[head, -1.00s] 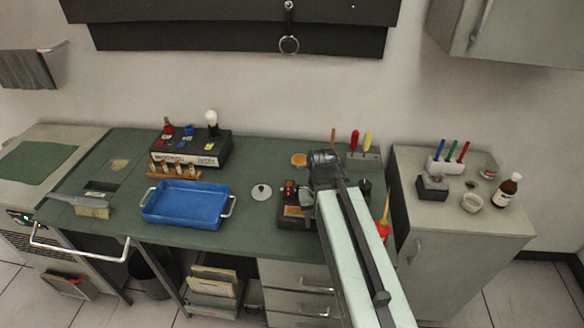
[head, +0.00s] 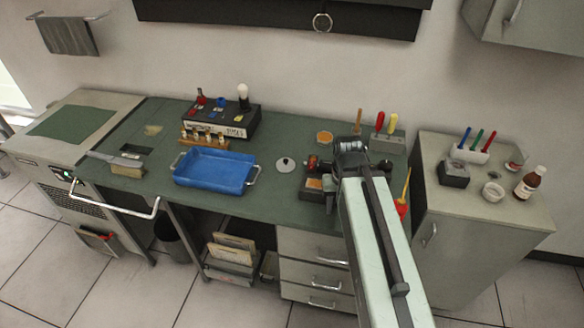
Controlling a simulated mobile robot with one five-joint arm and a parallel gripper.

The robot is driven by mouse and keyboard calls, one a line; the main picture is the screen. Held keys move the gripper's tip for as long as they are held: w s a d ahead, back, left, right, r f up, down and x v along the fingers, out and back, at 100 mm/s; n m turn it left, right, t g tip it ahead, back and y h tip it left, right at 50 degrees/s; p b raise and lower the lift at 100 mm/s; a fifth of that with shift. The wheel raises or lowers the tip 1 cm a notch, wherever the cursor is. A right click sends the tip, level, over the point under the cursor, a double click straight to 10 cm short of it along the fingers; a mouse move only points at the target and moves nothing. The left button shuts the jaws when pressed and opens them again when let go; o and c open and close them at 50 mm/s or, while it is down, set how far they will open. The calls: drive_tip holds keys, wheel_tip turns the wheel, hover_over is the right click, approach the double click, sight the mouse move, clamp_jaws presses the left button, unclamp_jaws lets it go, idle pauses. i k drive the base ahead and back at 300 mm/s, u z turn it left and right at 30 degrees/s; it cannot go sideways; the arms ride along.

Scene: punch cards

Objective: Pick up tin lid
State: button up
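The tin lid appears to be the small pale grey disc with a dark knob (head: 285,164). It lies flat on the green worktop (head: 265,190), just right of the blue tray. My arm reaches in from the bottom right, and its dark end (head: 350,150) is over the worktop, to the right of the lid and apart from it. My gripper's fingers are hidden behind the arm, so their opening does not show.
The blue tray (head: 214,171) with metal handles stands left of the lid. A dark box (head: 228,122) and a wooden rack (head: 205,142) are behind it. An orange-topped round container (head: 324,138) and a tool block (head: 388,142) stand near my arm.

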sight(286, 165)
drive_tip(key=k, duration=0.75)
drive_tip(key=u, duration=0.85)
drive_tip(key=i, duration=1.3)
drive_tip(key=u, duration=0.65)
drive_tip(key=i, duration=0.7)
drive_tip(key=z, duration=0.2)
